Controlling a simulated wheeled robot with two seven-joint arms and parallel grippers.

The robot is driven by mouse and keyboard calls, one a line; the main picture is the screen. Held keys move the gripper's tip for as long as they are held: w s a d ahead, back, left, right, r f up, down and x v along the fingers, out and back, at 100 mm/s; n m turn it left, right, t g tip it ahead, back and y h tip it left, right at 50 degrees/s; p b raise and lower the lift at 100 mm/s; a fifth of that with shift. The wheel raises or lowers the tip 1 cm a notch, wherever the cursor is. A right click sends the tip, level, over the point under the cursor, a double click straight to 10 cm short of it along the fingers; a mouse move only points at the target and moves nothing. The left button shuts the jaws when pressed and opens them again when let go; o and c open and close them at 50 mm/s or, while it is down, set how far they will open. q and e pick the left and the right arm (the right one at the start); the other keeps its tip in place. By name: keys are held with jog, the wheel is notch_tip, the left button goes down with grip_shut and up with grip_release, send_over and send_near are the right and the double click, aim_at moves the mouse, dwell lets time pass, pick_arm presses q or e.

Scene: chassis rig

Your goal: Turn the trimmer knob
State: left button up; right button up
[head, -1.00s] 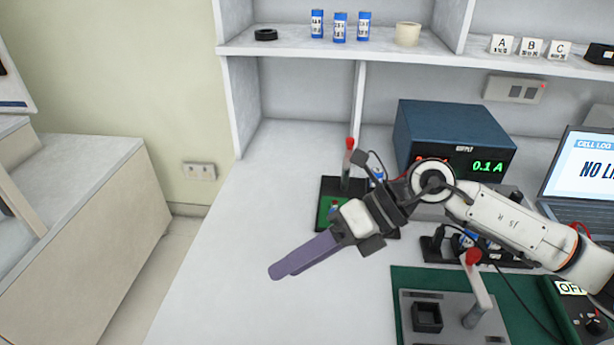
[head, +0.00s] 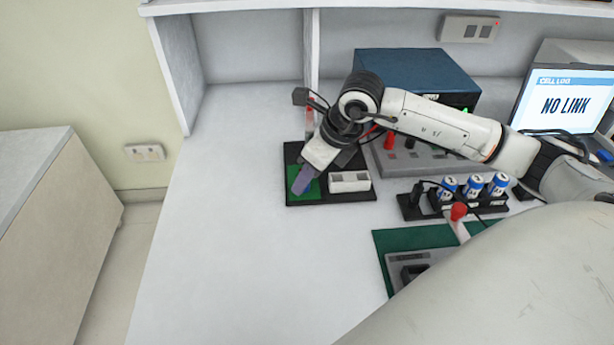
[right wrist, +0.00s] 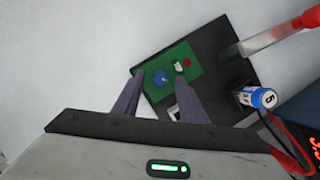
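The trimmer knob appears to be the small round blue part (right wrist: 161,77) on a green circuit board (right wrist: 197,76) in the right wrist view. A small white part (right wrist: 179,66) and a red part (right wrist: 187,62) sit beside it. The green board (head: 298,176) lies on a black base (head: 330,196). My right gripper (right wrist: 159,76) is open, its purple fingers on either side of the blue knob in the picture; I cannot tell whether they touch it. In the head view, my right gripper (head: 301,188) points down over the board and hides the knob. My left gripper is out of view.
A white two-slot block (head: 350,181) is on the black base. A red-handled lever (right wrist: 262,40) rises close by. The table left of the base is clear.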

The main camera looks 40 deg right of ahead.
jog(key=shift+w+a+f, duration=0.1)
jog(key=shift+w+f, duration=0.1)
jog(key=shift+f, duration=0.25)
jog(key=shift+c, duration=0.4)
grip_shut()
jog(key=shift+f+n+b, duration=0.15)
jog(key=shift+n+b, duration=0.45)
jog(key=shift+b, duration=0.15)
jog(key=shift+n+g+y, duration=0.3)
jog(key=shift+n+y, duration=0.1)
jog(key=shift+n, duration=0.2)
jog(key=shift+o, duration=0.4)
grip_release()
jog(key=shift+r, duration=0.2)
jog(key=v, duration=1)
jog(key=shift+s, duration=0.15)
